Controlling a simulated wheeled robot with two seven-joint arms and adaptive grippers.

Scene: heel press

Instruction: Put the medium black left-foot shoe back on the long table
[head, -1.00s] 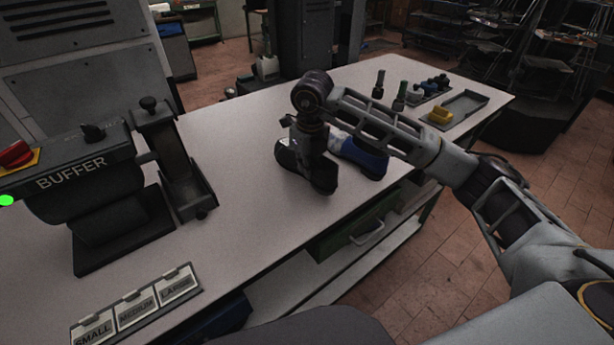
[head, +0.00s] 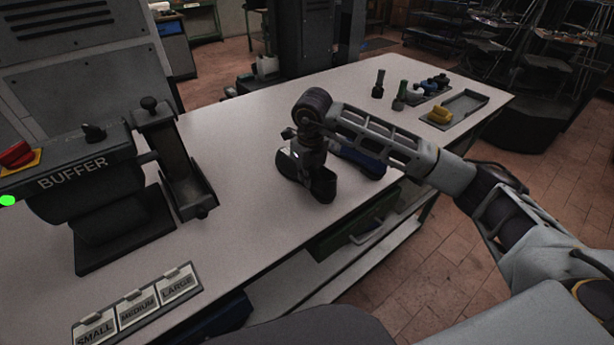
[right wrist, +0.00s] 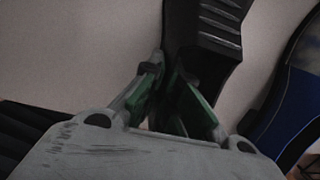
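A black shoe (head: 322,188) is at the middle of the long table (head: 240,235), under my right gripper (head: 309,160). In the right wrist view the shoe (right wrist: 208,35) runs up from between the green-padded fingers of the right gripper (right wrist: 166,75), which are shut on it. Part of the shoe is hidden by the gripper. It is at or very near the tabletop; I cannot tell whether it touches. Its size and foot side cannot be read. My left gripper is not in view.
A blue shoe (head: 366,165) stands close to the right of the black shoe, also in the right wrist view (right wrist: 290,95). A buffer machine (head: 85,185) is at left, size labels (head: 137,311) in front. A tray (head: 462,107) and small bottles are at the far end.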

